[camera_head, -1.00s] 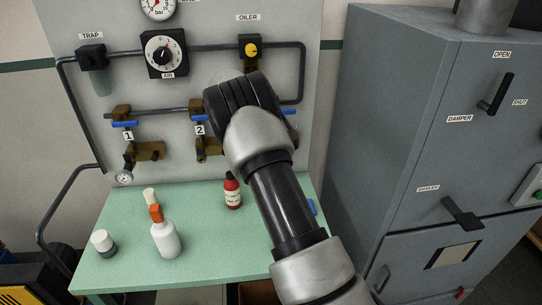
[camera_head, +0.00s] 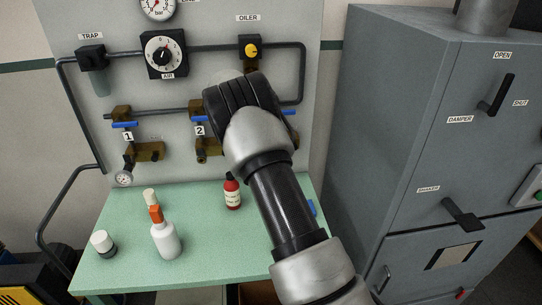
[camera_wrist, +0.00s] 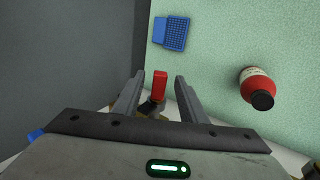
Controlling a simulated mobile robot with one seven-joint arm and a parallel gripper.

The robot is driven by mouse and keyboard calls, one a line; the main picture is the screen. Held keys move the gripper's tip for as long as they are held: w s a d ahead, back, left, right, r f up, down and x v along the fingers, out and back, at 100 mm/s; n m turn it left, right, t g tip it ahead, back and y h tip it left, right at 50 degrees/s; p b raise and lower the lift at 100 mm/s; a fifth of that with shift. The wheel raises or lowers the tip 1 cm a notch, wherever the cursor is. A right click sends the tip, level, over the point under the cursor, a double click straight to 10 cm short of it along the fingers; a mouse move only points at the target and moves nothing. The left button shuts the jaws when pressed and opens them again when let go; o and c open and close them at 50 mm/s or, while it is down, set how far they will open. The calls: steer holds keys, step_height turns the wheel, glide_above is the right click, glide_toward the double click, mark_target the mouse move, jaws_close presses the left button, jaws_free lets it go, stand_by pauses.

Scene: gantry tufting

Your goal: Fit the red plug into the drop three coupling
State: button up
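In the wrist view, a red piece (camera_wrist: 159,84), which looks like the red plug, shows between the two fingers of my gripper (camera_wrist: 159,78). A gap shows on each side of it, so the fingers look open and apart from it. Dark and brass-coloured parts, possibly the drop three coupling, show just below it, partly hidden by my gripper. I cannot tell whether the red piece is seated in them. In the head view, my arm hides the fingers, the plug and most of the third drop; only a blue handle end (camera_head: 290,112) shows beside my wrist.
The green bench (camera_head: 120,270) holds a red bottle (camera_head: 232,192), a white bottle with an orange top (camera_head: 165,238) and a small white-capped jar (camera_head: 103,243). A blue tray-like item (camera_wrist: 171,33) lies there too. A grey cabinet (camera_head: 385,120) stands close on the right.

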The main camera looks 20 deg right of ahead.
steer(key=v, duration=1.7)
steer(key=shift+a+r, duration=0.15)
steer(key=shift+a, duration=0.05)
steer(key=shift+s, duration=0.1)
